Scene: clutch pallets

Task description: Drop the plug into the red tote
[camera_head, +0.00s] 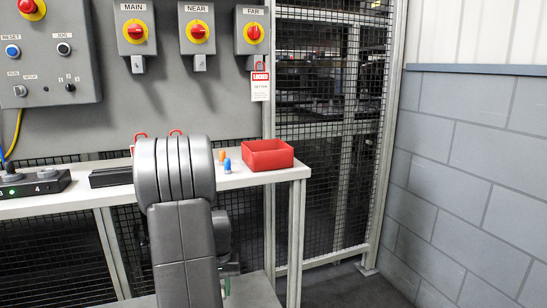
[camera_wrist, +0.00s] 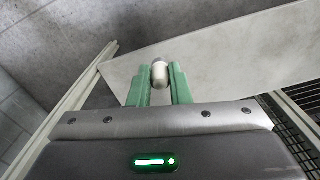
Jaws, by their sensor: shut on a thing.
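The red tote (camera_head: 268,161) stands on the right end of the bench in the head view, clear of my arm. My gripper (camera_wrist: 160,80) has two green fingers, which are shut on a small whitish plug (camera_wrist: 159,73) with a rounded grey end. In the head view my arm hides most of the gripper; a bit of green shows low, below the bench top level. The held plug cannot be made out there. The tote is not in the wrist view.
An orange plug (camera_head: 222,156) and a blue plug (camera_head: 227,166) stand on the bench (camera_head: 245,179) left of the tote. A black control box (camera_head: 38,185) lies at the far left. A mesh fence (camera_head: 330,120) and block wall (camera_head: 470,190) bound the right side.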

